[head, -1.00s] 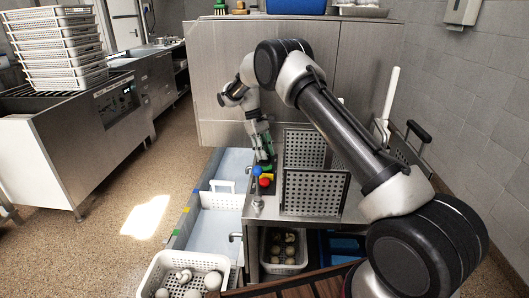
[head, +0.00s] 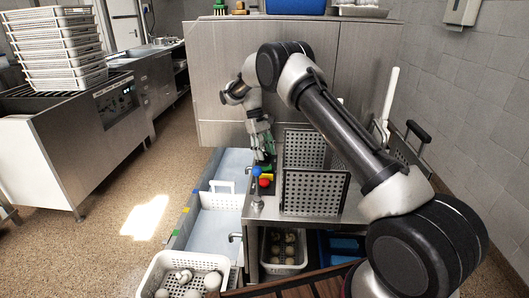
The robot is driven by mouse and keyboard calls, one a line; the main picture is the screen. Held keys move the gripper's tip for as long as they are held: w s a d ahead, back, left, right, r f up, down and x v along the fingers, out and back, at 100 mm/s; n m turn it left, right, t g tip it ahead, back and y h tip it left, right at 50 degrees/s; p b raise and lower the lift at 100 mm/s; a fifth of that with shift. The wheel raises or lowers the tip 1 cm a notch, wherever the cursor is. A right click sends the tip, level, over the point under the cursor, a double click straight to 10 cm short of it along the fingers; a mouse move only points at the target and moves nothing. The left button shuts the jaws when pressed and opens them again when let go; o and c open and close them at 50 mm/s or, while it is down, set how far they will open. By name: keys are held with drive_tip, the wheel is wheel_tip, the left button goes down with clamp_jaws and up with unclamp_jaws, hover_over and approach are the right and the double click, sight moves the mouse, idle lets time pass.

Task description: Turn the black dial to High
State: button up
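My gripper (head: 264,160) points down over the left edge of the steel unit (head: 350,209), just behind a blue knob (head: 257,171) and a red knob (head: 264,183).
Perforated metal panels (head: 314,193) stand upright right of my gripper. A sink basin (head: 218,222) lies to the left. White baskets with round items sit at the front (head: 150,272) and under the unit (head: 270,268). A cabinet (head: 225,85) stands behind.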

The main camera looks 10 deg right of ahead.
wheel_tip(320, 180, up, 10)
idle(0.7)
